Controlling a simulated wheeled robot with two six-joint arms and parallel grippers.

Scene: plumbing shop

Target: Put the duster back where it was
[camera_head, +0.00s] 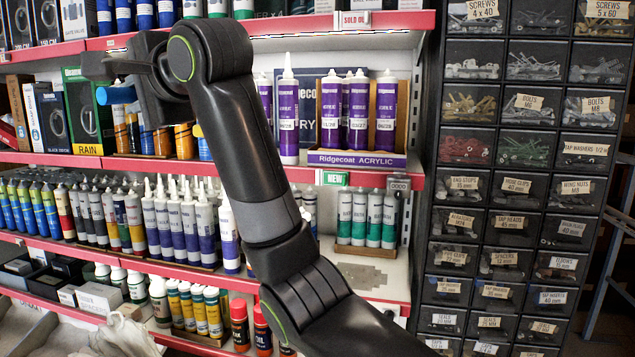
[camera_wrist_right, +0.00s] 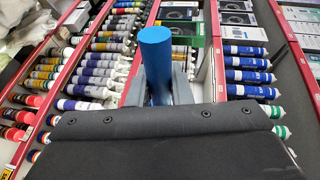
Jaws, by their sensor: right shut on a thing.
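A blue cylinder, which looks like the duster's handle (camera_wrist_right: 156,58), stands out between the two grey fingers of my right gripper (camera_wrist_right: 160,88) in the right wrist view. The fingers are shut on it from both sides. In the head view the blue end of the duster (camera_head: 115,95) sticks out to the left of my right gripper (camera_head: 138,92), in front of the upper left shelves. The rest of the duster, including any head, is hidden or out of view. My left gripper is in neither view.
Red-edged shelves (camera_head: 170,256) hold rows of tubes and bottles close around the gripper. Purple tubes (camera_head: 386,116) stand on a display at the middle right. A dark drawer rack (camera_head: 522,165) stands at the right. A bare shelf patch (camera_head: 366,273) shows below the green-white tubes.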

